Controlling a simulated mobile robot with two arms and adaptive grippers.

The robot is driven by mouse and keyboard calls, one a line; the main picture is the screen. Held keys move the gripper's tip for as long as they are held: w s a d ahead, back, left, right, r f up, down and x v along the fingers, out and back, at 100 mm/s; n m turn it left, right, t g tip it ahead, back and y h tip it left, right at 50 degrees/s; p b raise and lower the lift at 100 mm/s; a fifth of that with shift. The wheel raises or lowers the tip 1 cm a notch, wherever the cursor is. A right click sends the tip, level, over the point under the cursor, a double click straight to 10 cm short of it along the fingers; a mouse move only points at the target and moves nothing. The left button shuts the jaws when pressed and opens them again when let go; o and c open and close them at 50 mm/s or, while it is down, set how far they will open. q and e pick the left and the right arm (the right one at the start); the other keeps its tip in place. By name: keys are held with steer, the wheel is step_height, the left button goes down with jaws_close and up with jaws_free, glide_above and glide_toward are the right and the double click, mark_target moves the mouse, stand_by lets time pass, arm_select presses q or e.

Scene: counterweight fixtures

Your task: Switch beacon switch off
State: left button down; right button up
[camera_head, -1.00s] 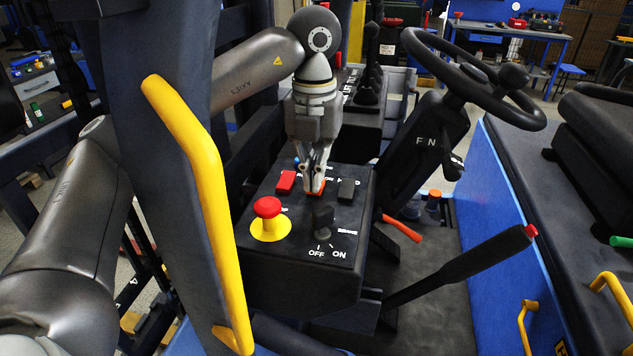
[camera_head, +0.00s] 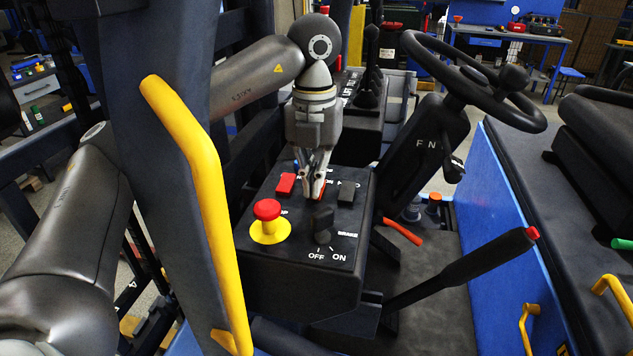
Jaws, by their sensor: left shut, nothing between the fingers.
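A control panel (camera_head: 275,235) carries a row of rocker switches. The orange switch (camera_head: 322,190) in the middle of that row is mostly hidden behind my left gripper (camera_head: 312,196), and only an orange sliver shows at its right side. I take this for the beacon switch; its label is covered and its position cannot be read. My left gripper is shut and empty, pointing down with its fingertips at the orange switch. Whether they press on it I cannot tell. My right gripper is out of view.
A red switch (camera_head: 286,184) and a black switch (camera_head: 347,192) flank the fingers closely. A red emergency button (camera_head: 267,210) and a black rotary knob (camera_head: 321,222) are nearer. A steering wheel (camera_head: 410,50) and a lever (camera_head: 460,266) stand right; a yellow handrail (camera_head: 200,170) stands left.

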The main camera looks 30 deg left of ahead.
arm_select(q)
steer(key=shift+r+p, duration=1.55)
steer(key=shift+r, duration=0.8)
steer(key=shift+r+p, duration=0.95)
steer(key=shift+r, duration=0.1)
steer(key=shift+f, duration=0.1)
